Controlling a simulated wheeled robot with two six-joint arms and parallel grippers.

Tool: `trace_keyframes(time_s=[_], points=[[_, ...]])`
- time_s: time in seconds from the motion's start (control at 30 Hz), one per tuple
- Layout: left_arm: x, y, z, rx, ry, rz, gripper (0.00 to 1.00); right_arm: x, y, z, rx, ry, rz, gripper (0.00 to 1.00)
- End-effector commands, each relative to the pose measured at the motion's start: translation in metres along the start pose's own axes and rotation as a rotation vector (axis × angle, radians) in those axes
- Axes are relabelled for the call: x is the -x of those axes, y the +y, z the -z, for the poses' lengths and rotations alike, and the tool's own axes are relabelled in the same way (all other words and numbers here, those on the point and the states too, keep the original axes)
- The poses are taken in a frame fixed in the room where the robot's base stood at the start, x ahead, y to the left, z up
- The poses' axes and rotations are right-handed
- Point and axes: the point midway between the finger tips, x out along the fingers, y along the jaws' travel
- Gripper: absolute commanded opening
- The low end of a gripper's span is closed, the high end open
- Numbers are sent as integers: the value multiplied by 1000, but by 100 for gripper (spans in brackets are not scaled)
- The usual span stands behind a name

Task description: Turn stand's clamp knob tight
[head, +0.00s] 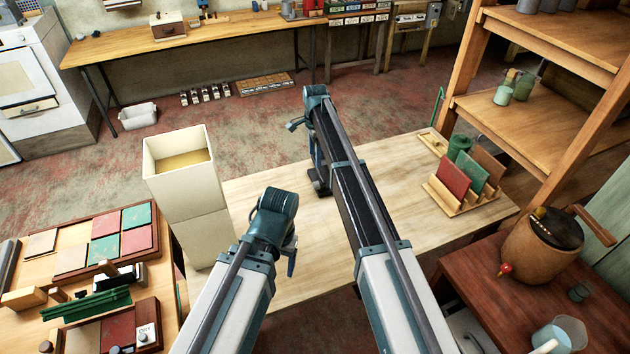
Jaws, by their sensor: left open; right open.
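I cannot make out the stand or its clamp knob in the head view; my arms cover part of the pale wooden table (410,175). My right gripper (319,184) hangs down at the end of the longer arm, over the far part of this table. It is open, with nothing seen between its fingers. My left gripper (291,262) is lower and nearer, over the table's left part. It points down and is open, partly hidden by its own wrist. Whether either one touches anything is not clear.
A tall cream bin (190,205) stands left of the table. Shelving (560,120) and a barrel-shaped container (540,250) are further right. The table's middle right is bare.

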Motion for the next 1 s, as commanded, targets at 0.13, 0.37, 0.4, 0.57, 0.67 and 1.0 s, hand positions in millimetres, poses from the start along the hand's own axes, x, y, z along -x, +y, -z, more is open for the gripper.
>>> trace_keyframes(time_s=[0.13,0.37,0.4,0.57,0.67,1.0], points=[[-3,0,0,0,0,0,72,-3,1,0,2,0,0,72],[-20,2,1,0,0,0,72,-20,1,-1,4,0,0,72],[-24,2,1,0,0,0,72,-24,1,-1,4,0,0,72],[-45,4,3,0,0,0,72,-46,2,-1,4,0,0,72],[-60,6,4,0,0,0,72,-60,1,-1,5,0,0,72],[-107,10,6,0,0,0,72,-108,1,-1,5,0,0,72]])
